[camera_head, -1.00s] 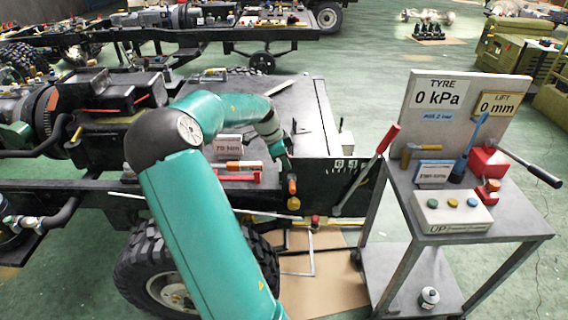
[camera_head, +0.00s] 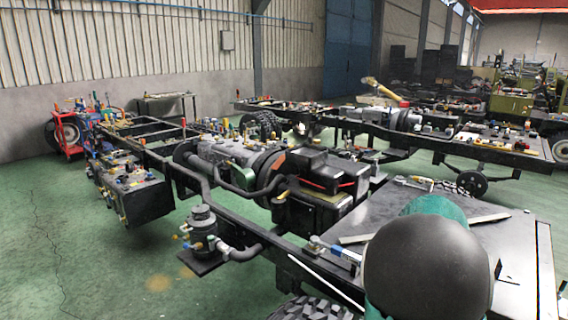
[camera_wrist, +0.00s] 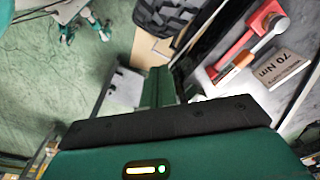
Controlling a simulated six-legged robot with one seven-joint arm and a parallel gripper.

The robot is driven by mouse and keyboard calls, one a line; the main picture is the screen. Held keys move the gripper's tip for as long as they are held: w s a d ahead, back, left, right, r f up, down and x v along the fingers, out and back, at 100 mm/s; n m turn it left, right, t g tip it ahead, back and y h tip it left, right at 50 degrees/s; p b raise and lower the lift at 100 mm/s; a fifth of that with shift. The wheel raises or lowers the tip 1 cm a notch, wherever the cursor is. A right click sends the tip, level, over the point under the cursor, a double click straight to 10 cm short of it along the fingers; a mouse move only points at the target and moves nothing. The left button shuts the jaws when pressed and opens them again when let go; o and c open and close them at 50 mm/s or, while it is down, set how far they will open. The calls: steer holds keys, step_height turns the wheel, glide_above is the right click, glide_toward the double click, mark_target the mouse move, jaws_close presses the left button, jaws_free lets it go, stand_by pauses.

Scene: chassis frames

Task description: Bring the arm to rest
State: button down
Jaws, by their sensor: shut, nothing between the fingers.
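My gripper (camera_wrist: 160,86) shows in the wrist view as closed green fingers beyond the black edge of my wrist. It is shut and empty. It points down past the chassis edge, with the floor and a tyre beyond. In the head view, my arm's black joint cover (camera_head: 428,265) and a bit of green link fill the lower right. The gripper itself is outside that view.
In the wrist view, a red tool (camera_wrist: 238,42), an orange-handled tool (camera_wrist: 232,72) and a "70 Nm" sign (camera_wrist: 280,68) lie right of the gripper. A tyre (camera_wrist: 168,14) is above. In the head view, the chassis frame (camera_head: 225,208) runs leftward; green floor (camera_head: 75,240) is open at left.

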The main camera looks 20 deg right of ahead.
steer(key=a+r+n+t, duration=0.1)
steer(key=a+r+n, duration=0.25)
steer(key=a, duration=0.45)
steer(key=a+r+n+t+y, duration=0.1)
steer(key=a+r+n, duration=0.1)
steer(key=a+n, duration=0.35)
steer(key=a+r+n+t, duration=0.1)
steer(key=a+r+n, duration=0.2)
steer(key=a, duration=0.6)
steer(key=s+a+r+n+t, duration=0.1)
steer(key=s+a+n, duration=0.2)
steer(key=a+n, duration=0.2)
steer(key=s+a+r+n+t, duration=0.1)
steer(key=s+a+n, duration=0.3)
steer(key=a, duration=0.5)
steer(key=shift+s+a+r+n, duration=0.25)
steer(key=shift+a+r+n, duration=0.05)
steer(key=shift+n, duration=0.1)
steer(key=shift+d, duration=0.2)
